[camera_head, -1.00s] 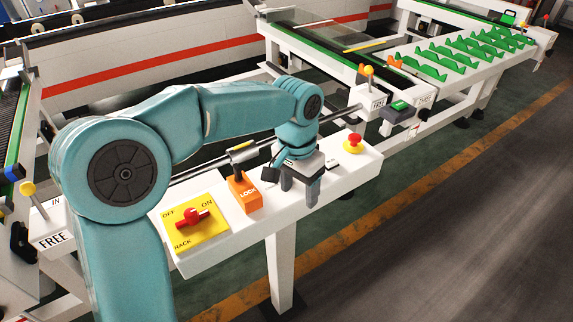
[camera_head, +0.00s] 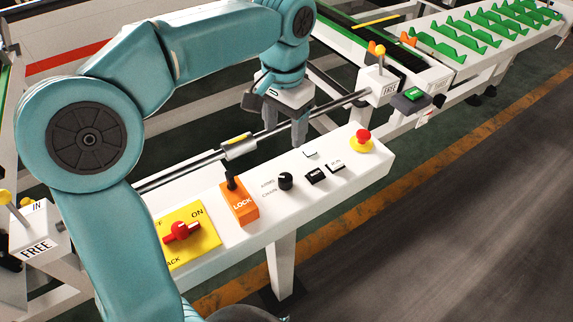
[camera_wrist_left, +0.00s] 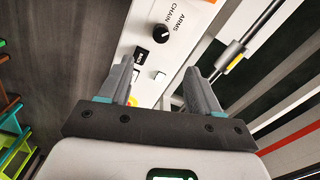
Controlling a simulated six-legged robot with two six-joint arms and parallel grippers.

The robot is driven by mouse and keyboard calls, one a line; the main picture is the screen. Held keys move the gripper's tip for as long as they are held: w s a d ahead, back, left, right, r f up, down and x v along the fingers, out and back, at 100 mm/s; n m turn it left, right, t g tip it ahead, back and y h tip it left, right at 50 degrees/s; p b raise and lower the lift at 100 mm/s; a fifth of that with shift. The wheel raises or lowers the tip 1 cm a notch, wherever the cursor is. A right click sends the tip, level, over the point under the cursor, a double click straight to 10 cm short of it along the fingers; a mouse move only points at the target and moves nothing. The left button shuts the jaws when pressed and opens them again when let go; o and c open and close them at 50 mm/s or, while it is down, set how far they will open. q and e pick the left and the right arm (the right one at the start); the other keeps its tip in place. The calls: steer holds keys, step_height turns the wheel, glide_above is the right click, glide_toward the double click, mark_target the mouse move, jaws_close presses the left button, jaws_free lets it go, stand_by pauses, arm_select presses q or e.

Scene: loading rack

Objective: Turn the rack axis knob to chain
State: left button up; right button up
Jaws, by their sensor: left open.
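The axis knob (camera_head: 286,181) is a small black round dial on the white control panel (camera_head: 330,190), beside small ARMS and CHAIN labels. The knob also shows in the left wrist view (camera_wrist_left: 160,33), beyond my fingertips, with the labels readable. I cannot tell for sure which label its pointer faces. My left gripper (camera_head: 277,118) is open and empty, above and behind the panel near the metal rod. In the left wrist view its two fingers (camera_wrist_left: 160,75) stand apart, with panel showing between them. My right gripper is not in view.
An orange LOCK block with a lever (camera_head: 240,203) and a red switch on a yellow plate (camera_head: 182,232) lie left of the knob. The metal rod (camera_head: 330,108) runs behind the panel.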

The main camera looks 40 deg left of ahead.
arm_select(q)
glide_above(285, 178)
steer(key=f, duration=0.8)
steer(key=shift+s+f, duration=0.25)
steer(key=f, duration=0.6)
steer(key=shift+w+d+f, duration=0.15)
steer(key=shift+w+f, duration=0.2)
steer(key=shift+w, duration=0.05)
steer(key=shift+s+f, duration=0.3)
steer(key=shift+f, duration=0.25)
steer(key=shift+a+f, duration=0.15)
steer(key=shift+a, duration=0.1)
steer(key=shift+w+d+f, duration=0.1)
steer(key=shift+w+d, duration=0.05)
steer(key=shift+w, duration=0.15)
steer(key=shift+s, duration=0.15)
steer(key=c, duration=1)
